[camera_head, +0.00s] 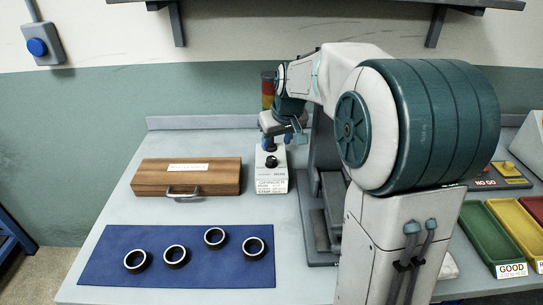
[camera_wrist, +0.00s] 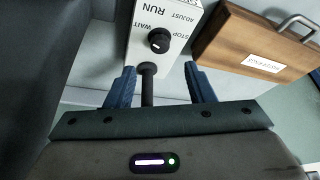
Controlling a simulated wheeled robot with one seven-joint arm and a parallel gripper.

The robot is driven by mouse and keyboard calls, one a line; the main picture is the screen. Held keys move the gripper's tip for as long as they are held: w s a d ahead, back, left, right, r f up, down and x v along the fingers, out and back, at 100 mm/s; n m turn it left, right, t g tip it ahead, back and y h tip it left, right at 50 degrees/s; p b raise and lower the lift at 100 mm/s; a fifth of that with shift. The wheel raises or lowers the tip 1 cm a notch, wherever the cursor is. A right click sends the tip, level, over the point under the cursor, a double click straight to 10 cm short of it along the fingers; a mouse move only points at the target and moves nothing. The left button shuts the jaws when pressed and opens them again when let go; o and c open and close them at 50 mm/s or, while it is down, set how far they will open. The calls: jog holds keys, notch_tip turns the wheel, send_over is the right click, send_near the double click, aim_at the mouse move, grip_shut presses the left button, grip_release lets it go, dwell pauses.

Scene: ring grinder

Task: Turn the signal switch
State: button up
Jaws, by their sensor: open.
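The signal switch is a black knob (camera_wrist: 159,40) on a white box (camera_wrist: 140,50) printed RUN, WAIT, STOP and ADJUST. A small pale mark shows on the knob, but I cannot tell surely which word it points to. In the head view the box (camera_head: 268,186) stands on the bench, knob (camera_head: 271,161) on top. My gripper (camera_wrist: 161,78) is open, its blue fingers apart, short of the knob in the wrist view. A dark post (camera_wrist: 148,86) shows between the fingers. In the head view my gripper (camera_head: 279,141) is just above and behind the box.
A signal light (camera_head: 268,88) with red and yellow bands rises behind my gripper. A wooden case (camera_head: 188,176) lies left of the box, close to it. Several rings lie on a blue mat (camera_head: 110,250) in front. A dark machine (camera_head: 318,215) stands close on the right.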

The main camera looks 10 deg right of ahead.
aim_at(271, 158)
jog(key=x, duration=0.8)
jog(key=shift+w+a+f, duration=0.1)
jog(key=shift+f, duration=0.05)
jog(key=c, duration=1)
